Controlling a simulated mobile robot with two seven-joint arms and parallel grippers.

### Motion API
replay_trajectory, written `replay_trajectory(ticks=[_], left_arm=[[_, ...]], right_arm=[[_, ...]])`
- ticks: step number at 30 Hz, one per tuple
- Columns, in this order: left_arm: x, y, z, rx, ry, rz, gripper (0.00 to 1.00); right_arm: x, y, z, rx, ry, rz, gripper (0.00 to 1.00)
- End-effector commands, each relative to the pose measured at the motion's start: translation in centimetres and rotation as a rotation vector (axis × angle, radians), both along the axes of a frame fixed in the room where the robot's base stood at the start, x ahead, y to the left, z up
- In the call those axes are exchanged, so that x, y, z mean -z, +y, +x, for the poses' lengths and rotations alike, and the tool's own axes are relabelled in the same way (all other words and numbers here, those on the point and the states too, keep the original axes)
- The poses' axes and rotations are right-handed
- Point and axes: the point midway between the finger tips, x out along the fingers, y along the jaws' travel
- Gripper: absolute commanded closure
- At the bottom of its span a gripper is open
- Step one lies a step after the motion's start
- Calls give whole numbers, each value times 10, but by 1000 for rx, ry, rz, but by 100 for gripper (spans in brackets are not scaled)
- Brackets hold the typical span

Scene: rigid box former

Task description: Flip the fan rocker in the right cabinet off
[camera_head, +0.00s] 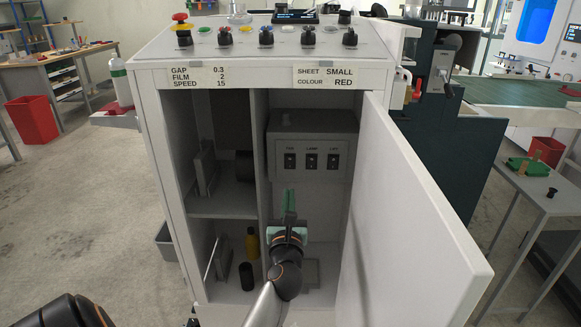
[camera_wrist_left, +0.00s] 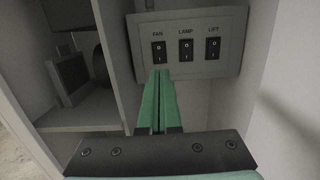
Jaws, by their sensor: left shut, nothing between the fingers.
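The fan rocker (camera_head: 290,161) is the leftmost of three black rockers on a grey switch panel (camera_head: 325,146) in the right cabinet. It also shows in the left wrist view (camera_wrist_left: 159,52), under the label FAN. I cannot tell which way it is tilted. My left gripper (camera_head: 289,198) is inside the cabinet, its green fingers shut and empty. In the left wrist view the fingertips (camera_wrist_left: 160,74) appear just below the fan rocker; whether they touch the panel is unclear. My right gripper is not in view.
The lamp rocker (camera_head: 311,161) and lift rocker (camera_head: 333,161) sit just right of the fan rocker. The cabinet door (camera_head: 410,215) stands open on the right. A divider (camera_head: 259,150) bounds the left side. A yellow bottle (camera_head: 252,243) stands low in the cabinet.

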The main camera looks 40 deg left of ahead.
Motion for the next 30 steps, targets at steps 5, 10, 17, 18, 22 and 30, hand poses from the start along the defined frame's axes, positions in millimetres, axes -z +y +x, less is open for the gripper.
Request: replay_trajectory(ticks=[5,10,17,18,22,30], left_arm=[[-7,24,28,-1,-2,5,100],[-10,48,56,-1,-1,5,100],[-14,71,83,-1,-1,3,100],[-13,73,86,0,1,2,100],[-15,78,92,0,1,2,100],[-16,79,93,0,1,2,100]], right_arm=[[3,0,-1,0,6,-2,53],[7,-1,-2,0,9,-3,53],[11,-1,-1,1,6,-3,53],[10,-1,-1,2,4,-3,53],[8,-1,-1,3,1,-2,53],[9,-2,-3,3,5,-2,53]])
